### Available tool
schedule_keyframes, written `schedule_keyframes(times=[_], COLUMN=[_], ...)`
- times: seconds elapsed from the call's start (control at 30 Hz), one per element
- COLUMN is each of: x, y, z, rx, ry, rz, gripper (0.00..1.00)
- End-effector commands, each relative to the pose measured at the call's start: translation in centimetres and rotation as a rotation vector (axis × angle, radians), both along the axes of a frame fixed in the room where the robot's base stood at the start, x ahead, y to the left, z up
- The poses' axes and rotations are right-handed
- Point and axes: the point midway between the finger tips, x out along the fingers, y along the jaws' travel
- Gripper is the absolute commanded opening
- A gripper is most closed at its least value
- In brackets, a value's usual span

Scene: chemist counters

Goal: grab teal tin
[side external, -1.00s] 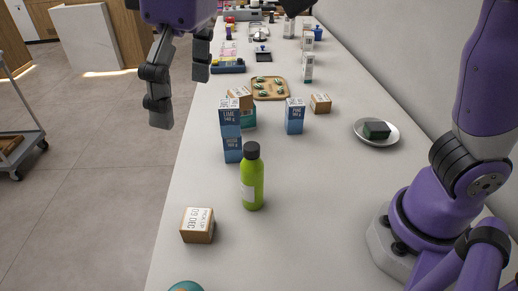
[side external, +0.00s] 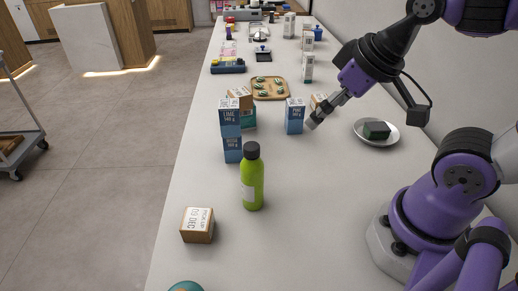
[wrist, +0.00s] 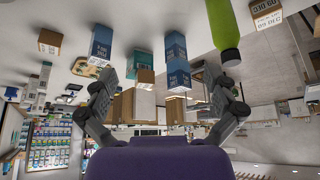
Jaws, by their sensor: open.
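A teal thing (side external: 249,117), which looks like the teal tin, stands mid-counter behind the stacked blue cartons and mostly hidden by them. A cardboard box (side external: 240,97) rests on top of it. My gripper (side external: 313,122) is right of the tin in the side view, just right of a single blue carton (side external: 294,116). In the wrist view my gripper (wrist: 165,92) has its fingers spread wide with nothing held.
The blue carton stack (side external: 231,132) and a green bottle (side external: 252,180) stand in front of the tin. A small cardboard box (side external: 319,101) is partly behind my gripper. A plate (side external: 392,139) holds a dark green block.

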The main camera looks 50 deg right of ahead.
Motion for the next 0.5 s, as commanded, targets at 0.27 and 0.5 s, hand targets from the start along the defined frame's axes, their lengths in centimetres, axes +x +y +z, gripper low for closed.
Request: schedule_keyframes(times=[0.27, 0.5], x=[1.6, 5.4], y=[2.6, 13.3], z=[0.6, 0.5], rx=[0.097, 0.372], ry=[0.049, 0.332], rz=[-0.032, -0.226], gripper=[1.0, 1.0])
